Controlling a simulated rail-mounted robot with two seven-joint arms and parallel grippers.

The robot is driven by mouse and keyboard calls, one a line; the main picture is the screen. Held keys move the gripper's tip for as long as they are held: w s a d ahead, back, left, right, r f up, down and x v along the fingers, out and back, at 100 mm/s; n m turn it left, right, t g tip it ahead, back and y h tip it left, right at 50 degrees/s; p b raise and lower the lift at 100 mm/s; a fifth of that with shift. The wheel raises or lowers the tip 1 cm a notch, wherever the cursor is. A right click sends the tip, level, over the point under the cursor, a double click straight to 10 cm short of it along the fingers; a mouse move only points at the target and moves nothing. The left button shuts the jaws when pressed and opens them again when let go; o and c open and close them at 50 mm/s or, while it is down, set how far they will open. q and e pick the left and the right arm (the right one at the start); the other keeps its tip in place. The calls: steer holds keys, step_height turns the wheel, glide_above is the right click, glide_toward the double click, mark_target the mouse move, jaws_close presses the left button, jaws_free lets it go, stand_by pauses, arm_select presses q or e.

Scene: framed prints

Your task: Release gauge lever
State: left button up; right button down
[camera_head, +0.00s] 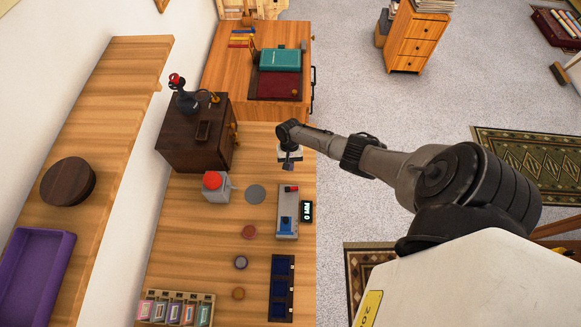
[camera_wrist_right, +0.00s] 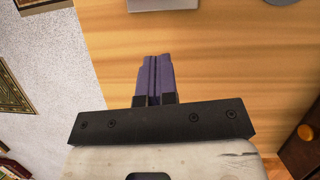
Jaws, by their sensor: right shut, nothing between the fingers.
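The gauge (camera_head: 287,227) is a grey plate on the wooden bench with a blue block at its lower part. Its red lever (camera_head: 291,189) sits at the top end. A black display (camera_head: 307,212) stands beside it on the right. My right gripper (camera_head: 289,163) is just above the gauge in the head view, over the bench and apart from the lever. In the wrist view its purple fingers (camera_wrist_right: 154,80) are pressed together with nothing between them. A pale grey edge (camera_wrist_right: 163,4) shows at the top there, perhaps the gauge. My left gripper is out of view.
A red-topped grey box (camera_head: 216,187) and a grey disc (camera_head: 255,194) stand left of the gauge. A dark wooden cabinet (camera_head: 190,150) is further left. A dark blue tray (camera_head: 281,305) lies below. Bare bench surrounds the gripper.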

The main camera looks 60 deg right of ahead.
steer(key=v, duration=0.7)
steer(key=shift+s+a+r+p, duration=0.15)
steer(key=shift+a+p, duration=0.05)
steer(key=shift+p, duration=0.25)
